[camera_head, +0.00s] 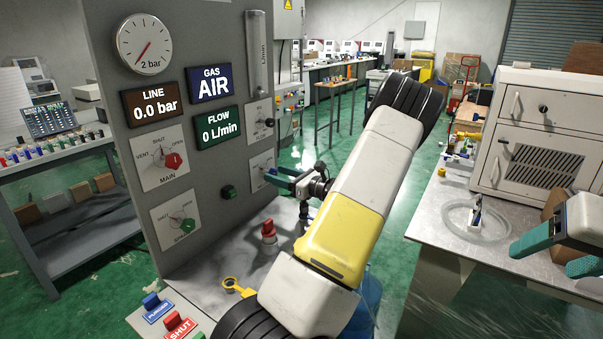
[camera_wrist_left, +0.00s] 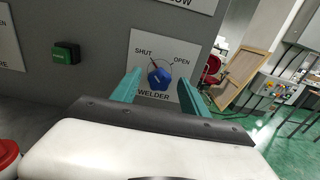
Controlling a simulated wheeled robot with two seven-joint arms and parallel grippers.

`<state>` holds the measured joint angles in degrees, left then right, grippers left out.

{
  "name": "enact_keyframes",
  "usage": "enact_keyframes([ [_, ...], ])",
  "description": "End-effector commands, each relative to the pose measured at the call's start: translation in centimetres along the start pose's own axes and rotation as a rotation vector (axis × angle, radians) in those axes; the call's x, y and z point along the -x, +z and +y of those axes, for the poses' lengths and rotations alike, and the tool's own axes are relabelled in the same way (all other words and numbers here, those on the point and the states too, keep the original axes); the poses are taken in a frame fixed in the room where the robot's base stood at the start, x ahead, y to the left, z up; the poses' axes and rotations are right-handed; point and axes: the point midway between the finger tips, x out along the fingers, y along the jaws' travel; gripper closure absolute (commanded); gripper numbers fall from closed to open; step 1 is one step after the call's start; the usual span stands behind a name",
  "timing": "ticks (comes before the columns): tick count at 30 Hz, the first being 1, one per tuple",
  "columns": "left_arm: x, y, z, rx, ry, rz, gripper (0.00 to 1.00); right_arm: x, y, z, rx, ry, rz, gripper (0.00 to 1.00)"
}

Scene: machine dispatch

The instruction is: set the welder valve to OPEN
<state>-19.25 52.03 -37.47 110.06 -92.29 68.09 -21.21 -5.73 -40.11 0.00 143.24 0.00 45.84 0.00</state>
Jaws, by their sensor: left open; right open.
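The welder valve is a blue round knob (camera_wrist_left: 158,77) on a white plate (camera_wrist_left: 140,42) marked SHUT at upper left, OPEN at upper right and WELDER below. Its pointer appears turned toward SHUT. The plate also shows in the head view (camera_head: 262,160), partly behind my gripper. My left gripper (camera_head: 276,179) is open in front of the plate. In the left wrist view its teal fingers stand to the left and right of the knob; I cannot tell whether they touch it. My right gripper (camera_head: 540,259) is open and empty over the right-hand bench.
The grey panel (camera_head: 215,165) also carries a red MAIN knob (camera_head: 173,160), a green knob (camera_head: 187,225), a green button (camera_head: 229,191) and gauges. A red-topped part (camera_head: 268,230) and yellow ring (camera_head: 236,288) are on the surface below. A grey cabinet (camera_head: 545,105) stands at right.

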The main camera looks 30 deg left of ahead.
Motion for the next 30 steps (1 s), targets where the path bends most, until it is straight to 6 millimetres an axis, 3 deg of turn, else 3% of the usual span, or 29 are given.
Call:
enact_keyframes([
  [6, -1.9, 0.0, 0.0, 0.0, 0.001, 0.001, 0.48, 0.0, 0.0, 0.0, 0.0, 0.0, 0.0, 0.35],
  [14, -2.1, 0.0, 0.0, 0.0, 0.0, 0.001, 0.48, 0.0, 0.0, 0.0, 0.0, 0.0, 0.0, 0.35],
  [22, -2.1, 0.0, 0.0, 0.0, 0.0, 0.001, 0.97, 0.0, 0.0, 0.0, 0.0, 0.0, 0.0, 0.35],
  [30, -2.1, 0.0, 0.0, -0.013, 0.0, 0.001, 1.0, 0.0, 0.0, 0.0, 0.0, 0.0, 0.0, 0.35],
])
